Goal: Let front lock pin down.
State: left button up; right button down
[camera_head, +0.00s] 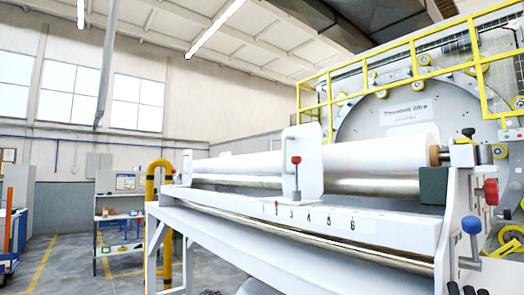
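Several knobbed pins or levers are in sight, and I cannot tell for sure which is the front lock pin. A blue-capped pin (472,228) stands upright at the near right end of the white machine table (385,228). A red knob (491,192) sits just above and right of it. Another red-capped pin (296,172) stands upright on a white bracket (303,148) in the middle. A white roll (370,157) lies along the table on its core (434,156).
A large grey ring machine (400,105) with yellow railings (383,62) stands behind at the right. A yellow guard post (150,200) and a shelf (120,220) are at the left. The floor at lower left (75,262) looks clear.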

aim_at(296, 159)
jog(key=u, duration=0.5)
jog(key=k, duration=1.05)
jog(key=z, duration=0.15)
